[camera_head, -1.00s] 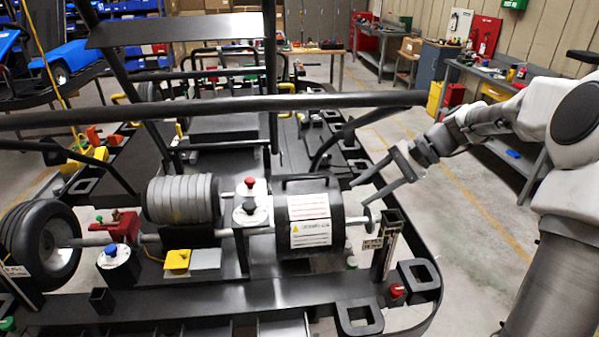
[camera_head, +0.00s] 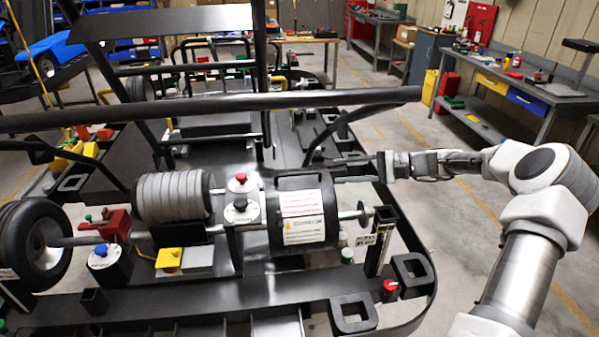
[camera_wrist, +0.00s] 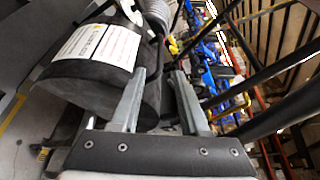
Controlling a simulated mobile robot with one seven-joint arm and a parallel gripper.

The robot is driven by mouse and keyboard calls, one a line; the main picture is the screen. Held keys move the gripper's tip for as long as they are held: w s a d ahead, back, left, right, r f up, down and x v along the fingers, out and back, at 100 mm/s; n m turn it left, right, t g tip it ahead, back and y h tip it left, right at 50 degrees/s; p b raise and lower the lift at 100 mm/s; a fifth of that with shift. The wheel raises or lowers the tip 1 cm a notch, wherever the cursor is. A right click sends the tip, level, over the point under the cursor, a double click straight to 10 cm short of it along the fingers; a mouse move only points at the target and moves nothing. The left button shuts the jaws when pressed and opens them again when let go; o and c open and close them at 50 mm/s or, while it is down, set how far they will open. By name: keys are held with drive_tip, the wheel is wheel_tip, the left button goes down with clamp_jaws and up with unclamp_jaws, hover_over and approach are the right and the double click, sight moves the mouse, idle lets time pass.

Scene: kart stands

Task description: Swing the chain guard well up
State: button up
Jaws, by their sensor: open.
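The chain guard (camera_head: 303,225) is a black rounded cover with white warning labels and a black handle (camera_head: 297,173) on top. It sits down over the axle at the right part of the kart stand. My gripper (camera_head: 339,169) is just right of the guard's top, level with the handle, with its fingers pointing left. In the wrist view the guard (camera_wrist: 85,88) fills the left side, with its labels in sight. My gripper (camera_wrist: 159,74) is open there, its left finger overlapping the guard's edge. I cannot tell whether the fingers touch it.
A long black frame bar (camera_head: 215,107) crosses above and behind the guard. A post (camera_head: 381,240) with a small label stands right of it, and a red knob (camera_head: 390,285) is on the rail. A ribbed grey cylinder (camera_head: 173,197) is to the left. Open floor is at right.

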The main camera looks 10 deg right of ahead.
sight(306, 173)
drive_tip(key=p+x, duration=0.2)
drive_tip(key=x, duration=1)
drive_tip(key=shift+a, duration=0.1)
clamp_jaws()
idle(1.0)
